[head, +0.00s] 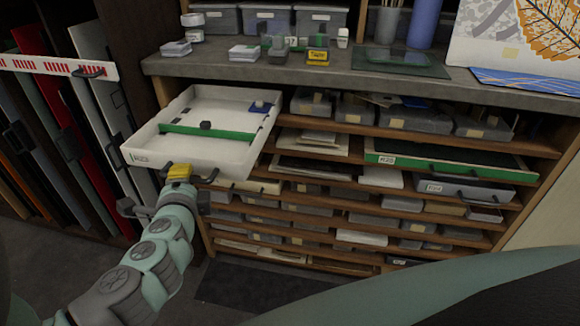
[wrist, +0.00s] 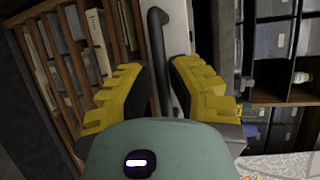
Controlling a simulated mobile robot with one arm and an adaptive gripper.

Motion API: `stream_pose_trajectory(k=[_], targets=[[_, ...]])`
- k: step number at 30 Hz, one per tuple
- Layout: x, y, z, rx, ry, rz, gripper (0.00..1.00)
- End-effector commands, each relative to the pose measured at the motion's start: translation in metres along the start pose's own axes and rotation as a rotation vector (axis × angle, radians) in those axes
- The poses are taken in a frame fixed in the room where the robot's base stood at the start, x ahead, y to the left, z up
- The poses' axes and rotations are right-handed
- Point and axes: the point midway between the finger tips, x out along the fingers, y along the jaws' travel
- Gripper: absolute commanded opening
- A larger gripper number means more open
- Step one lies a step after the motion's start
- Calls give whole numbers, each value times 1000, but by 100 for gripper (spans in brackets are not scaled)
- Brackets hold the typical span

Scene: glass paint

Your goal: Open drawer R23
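A white drawer (head: 145,158) at the upper left of the cabinet is pulled well out, nearly level. The small label on its front is hard to read; it may say R23. A green strip (head: 208,132) and a small blue item (head: 260,107) lie inside. My gripper (head: 179,173) is at the drawer's front, with its yellow fingers by the dark handle. In the wrist view the dark curved handle (wrist: 158,40) runs between the two yellow fingers. The fingers stand apart, with a gap beside the handle. Their lower grip area is partly hidden by my gripper's body.
A green drawer (head: 450,160) labelled R20 and a grey drawer (head: 465,190) sit at the right. The counter (head: 225,66) above holds boxes and jars. A rack of upright panels (head: 60,110) stands close on the left. Dark floor lies below the cabinet.

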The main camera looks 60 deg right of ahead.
Motion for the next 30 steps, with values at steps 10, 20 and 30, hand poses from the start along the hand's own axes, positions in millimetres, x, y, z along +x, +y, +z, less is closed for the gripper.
stream_pose_trajectory(k=[10, 20, 30], targets=[[0, -1, -1, 1, 5, -4, 41], [-10, 0, -1, 2, 4, -3, 41], [-54, 0, 0, 0, 3, -1, 41]])
